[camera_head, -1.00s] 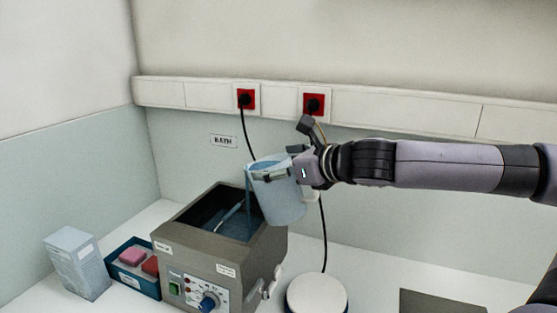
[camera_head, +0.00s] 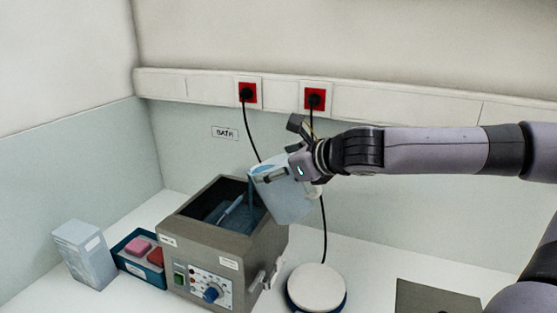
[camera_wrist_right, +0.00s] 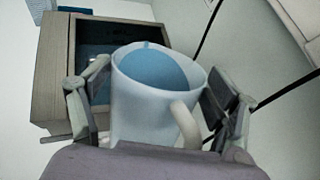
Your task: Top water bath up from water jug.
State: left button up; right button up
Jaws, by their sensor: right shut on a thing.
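The water jug (camera_head: 286,197) is pale and translucent, and is tilted to the left with its lip over the right side of the water bath. My right gripper (camera_head: 287,177) is shut on the jug. In the right wrist view the jug (camera_wrist_right: 150,105) stands between both fingers (camera_wrist_right: 155,110), with blue water inside and its handle toward me. The water bath (camera_head: 222,240) is an open grey-brown box with blue water inside and a thin probe leaning in it. A blue stream of water shows at the jug's lip. My left gripper is not in view.
A blue tray with pink and red blocks (camera_head: 138,245) and a pale box (camera_head: 84,255) stand left of the bath. A round white-topped device (camera_head: 317,287) stands right of it. A dark flat plate (camera_head: 437,296) lies at lower right. Cables hang from red sockets (camera_head: 314,97) behind.

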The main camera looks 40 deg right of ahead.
aim_at(265, 166)
jog(key=shift+w+a+f+n+g+h+p, duration=0.2)
jog(key=shift+w+g+h+p, duration=0.1)
jog(key=shift+g+p, duration=0.6)
jog(key=shift+w+a+f+n+g+h+p, duration=0.1)
jog(key=shift+w+a+n+g+h+p, duration=0.15)
jog(key=shift+g+p, duration=0.6)
jog(key=shift+w+a+g+h+p, duration=0.2)
jog(key=shift+w+g+p, duration=0.3)
jog(key=shift+p, duration=2.15)
jog(key=shift+w+a+g+h+p, duration=0.1)
jog(key=shift+w+g+h+p, duration=0.3)
jog(key=shift+p, duration=2.2)
jog(key=shift+w+a+n+g+p, duration=0.15)
jog(key=shift+n+g+p, duration=0.1)
jog(key=shift+g+p, duration=0.3)
jog(key=shift+w, duration=0.1)
jog(key=shift+w+a+g+h, duration=0.25)
jog(key=shift+w+g+h, duration=0.2)
jog(key=shift+g, duration=0.25)
jog(key=shift+r, duration=0.1)
